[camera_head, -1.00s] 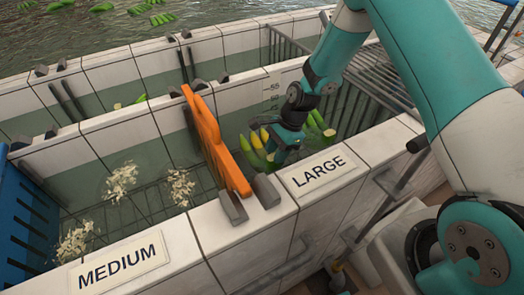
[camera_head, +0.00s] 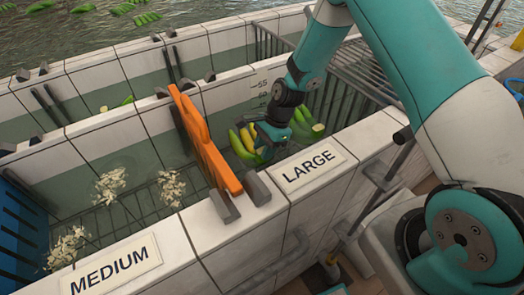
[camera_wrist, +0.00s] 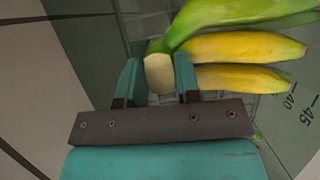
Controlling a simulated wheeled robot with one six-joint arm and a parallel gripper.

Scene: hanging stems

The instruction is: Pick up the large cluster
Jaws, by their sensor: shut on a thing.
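The large cluster (camera_head: 247,138) has green and yellow bananas and sits low in the tank compartment behind the label "LARGE" (camera_head: 308,165). In the wrist view its green and yellow fruit (camera_wrist: 235,46) point right from a pale cut stem (camera_wrist: 159,73). My gripper (camera_head: 268,142) is down inside this compartment at the cluster. In the wrist view my gripper (camera_wrist: 159,82) has one finger on each side of the stem and is shut on it. My gripper partly hides the cluster in the head view.
More green bananas (camera_head: 302,126) lie right of my gripper. An orange divider (camera_head: 205,140) stands close on the left. The tiled front wall (camera_head: 240,232) and a metal rack (camera_head: 365,72) border the compartment. The "MEDIUM" compartment holds floating pale bits (camera_head: 110,185).

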